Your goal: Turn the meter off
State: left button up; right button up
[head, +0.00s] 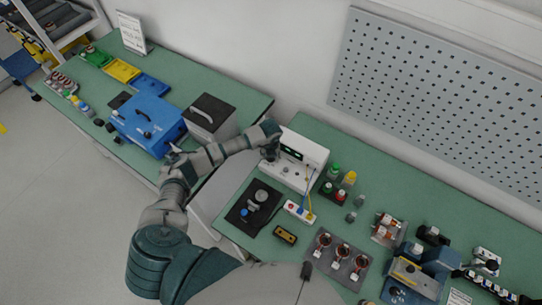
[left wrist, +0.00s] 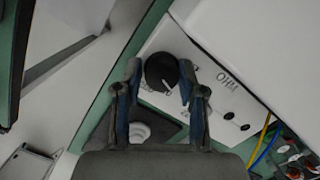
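My left gripper (head: 269,154) is at the meter's left front. In the left wrist view, my left gripper (left wrist: 160,80) has its fingers apart, one on each side of the knob. Gaps seem to show beside the knob; contact is not clear. My right gripper is not in view.
Blue and yellow leads (head: 309,193) run from the meter to a small white block (head: 299,212). A black pad (head: 254,207) with a round device lies in front. Colored bottles (head: 340,180) stand right of the meter. A blue case (head: 148,122) sits on the left bench.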

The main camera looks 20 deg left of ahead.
pick_arm(q)
jog(key=shift+o, duration=0.6)
jog(key=shift+a, duration=0.15)
notch_tip(320, 180, up, 6)
jog(key=p, duration=0.4)
jog(key=shift+r, duration=0.15)
